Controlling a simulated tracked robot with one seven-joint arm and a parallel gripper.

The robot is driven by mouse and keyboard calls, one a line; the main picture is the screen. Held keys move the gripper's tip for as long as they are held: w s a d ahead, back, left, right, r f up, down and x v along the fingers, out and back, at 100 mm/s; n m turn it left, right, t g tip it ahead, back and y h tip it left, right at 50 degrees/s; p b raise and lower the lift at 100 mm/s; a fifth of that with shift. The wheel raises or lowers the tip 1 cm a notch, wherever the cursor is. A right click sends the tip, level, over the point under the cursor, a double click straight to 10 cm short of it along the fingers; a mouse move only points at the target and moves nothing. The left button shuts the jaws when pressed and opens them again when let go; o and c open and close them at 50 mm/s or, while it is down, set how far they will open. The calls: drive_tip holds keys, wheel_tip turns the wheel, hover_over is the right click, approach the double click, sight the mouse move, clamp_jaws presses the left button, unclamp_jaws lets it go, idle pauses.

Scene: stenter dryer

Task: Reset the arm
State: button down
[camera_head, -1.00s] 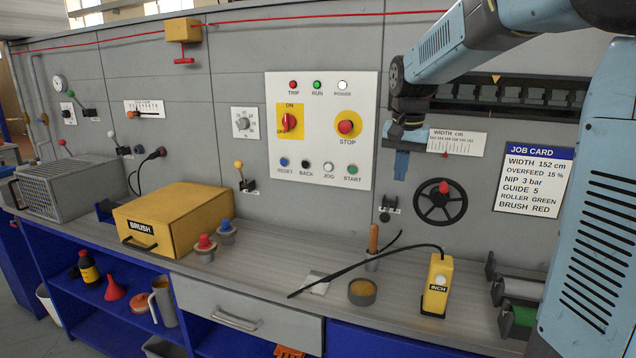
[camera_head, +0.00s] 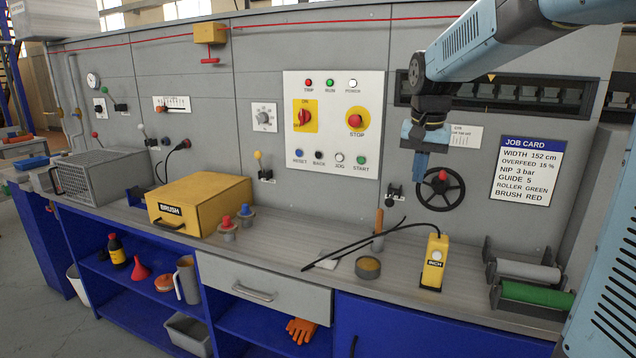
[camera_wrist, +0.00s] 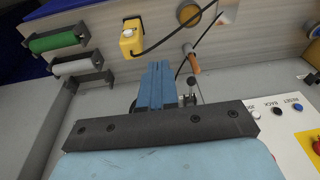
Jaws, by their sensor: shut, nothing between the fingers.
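My gripper (camera_head: 420,168) hangs from my blue arm at the right of the head view, with its fingers pointing down. It is shut and empty, in front of the grey panel, between the control board (camera_head: 331,124) and the black handwheel (camera_head: 440,188). It hides part of the width scale (camera_head: 465,136). In the wrist view the blue fingers (camera_wrist: 157,88) are together, with nothing held. The counter shows beyond them there.
On the counter stand a yellow INCH pendant (camera_head: 434,262) with a black cable, a round tin (camera_head: 368,267), a wooden-handled tool (camera_head: 378,222), green and grey rollers (camera_head: 537,294) and a yellow BRUSH box (camera_head: 198,205). The job card (camera_head: 527,170) is at right.

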drive_tip(key=s+f+n+t, duration=0.1)
drive_tip(key=s+f+n, duration=0.1)
drive_tip(key=s, duration=1)
drive_tip(key=s+d+f+n+t, duration=0.1)
drive_tip(key=s+f+n+t, duration=0.1)
drive_tip(key=s, duration=1)
drive_tip(key=shift+d, duration=0.2)
drive_tip(key=shift+d, duration=0.15)
